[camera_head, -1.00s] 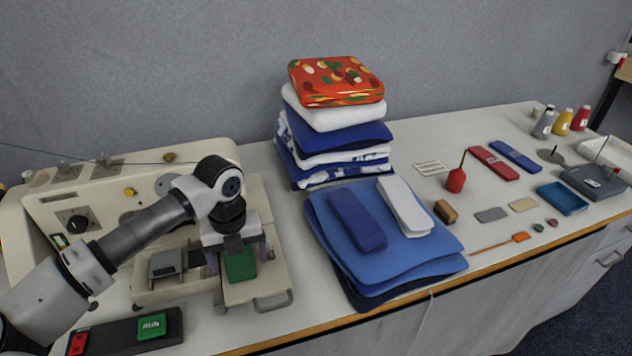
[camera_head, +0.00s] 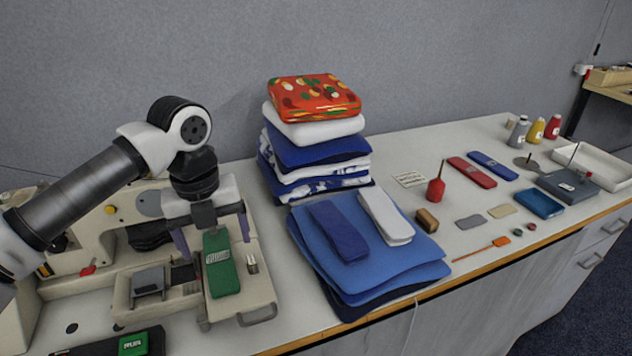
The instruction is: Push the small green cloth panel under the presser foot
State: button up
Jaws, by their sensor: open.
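The small green cloth panel (camera_head: 222,272) lies lengthwise on the pale plate at the front of the sewing machine (camera_head: 95,255). A pale marking shows near its far end. My gripper (camera_head: 212,240) points down over the panel's far end, its jaws open. One purple-tipped finger is left of the panel and the other right of it. I cannot tell whether either touches the cloth. The presser foot cannot be made out; my wrist and gripper cover much of the area behind the panel.
A small metal piece (camera_head: 252,264) is right of the panel. A grey block (camera_head: 149,281) sits in a frame to the left. Folded blue cloths (camera_head: 375,270) and a tall cloth stack (camera_head: 315,150) are to the right.

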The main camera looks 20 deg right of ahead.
jog(key=s+d+r+h+b, duration=0.1)
jog(key=d+r+h, duration=0.4)
jog(key=d, duration=0.3)
jog(key=s+d+r+n+g+h, duration=0.1)
jog(key=d+r+h, duration=0.3)
jog(key=d, duration=0.5)
jog(key=shift+s+r+h+b, duration=0.4)
jog(key=shift+s+h, duration=0.15)
jog(key=shift+h, duration=0.75)
jog(key=shift+f, duration=0.1)
